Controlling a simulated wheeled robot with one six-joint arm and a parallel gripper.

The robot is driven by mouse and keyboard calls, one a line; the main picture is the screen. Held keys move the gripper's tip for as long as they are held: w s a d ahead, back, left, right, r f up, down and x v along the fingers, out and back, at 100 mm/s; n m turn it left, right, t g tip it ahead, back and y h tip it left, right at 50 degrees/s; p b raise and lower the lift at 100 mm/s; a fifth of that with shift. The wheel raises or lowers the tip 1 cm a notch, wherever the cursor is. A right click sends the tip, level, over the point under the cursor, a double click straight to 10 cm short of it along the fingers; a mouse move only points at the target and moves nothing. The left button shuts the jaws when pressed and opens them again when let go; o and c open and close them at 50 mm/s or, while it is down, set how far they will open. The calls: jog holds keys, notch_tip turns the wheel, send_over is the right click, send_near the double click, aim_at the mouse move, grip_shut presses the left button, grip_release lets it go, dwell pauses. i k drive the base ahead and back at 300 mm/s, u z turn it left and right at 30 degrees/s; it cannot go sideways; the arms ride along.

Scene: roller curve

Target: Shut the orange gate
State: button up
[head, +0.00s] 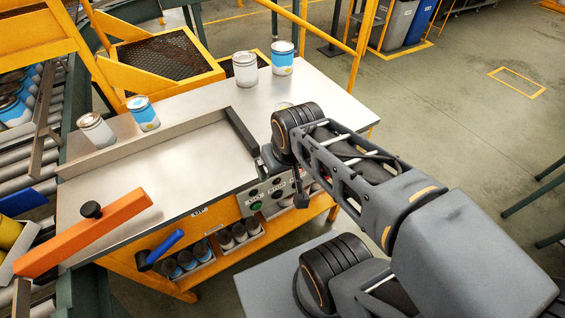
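The orange gate (110,222) is a long bar at the left front of the grey table. It slants from the roller conveyor at lower left up over the table's front left corner. A black knob (91,209) stands on its top side. My gripper (299,194) is by the table's front edge, over the button panel, well to the right of the gate and apart from it. My own arm links hide most of it, and its fingers are too small and dark to tell open from shut.
Paint cans stand on the table: two at left (96,130) and two at the back (245,69). A raised metal rail (150,146) and a dark stop bar (241,131) border the tabletop. A blue handle (165,246) sticks out below the front edge. The table's middle is clear.

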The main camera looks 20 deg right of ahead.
aim_at(98, 221)
jog(key=k, duration=0.35)
jog(key=u, duration=0.05)
jog(key=i, duration=0.35)
jog(key=u, duration=1.55)
jog(key=k, duration=0.5)
jog(key=u, duration=0.75)
jog(key=i, duration=0.6)
jog(key=z, duration=0.55)
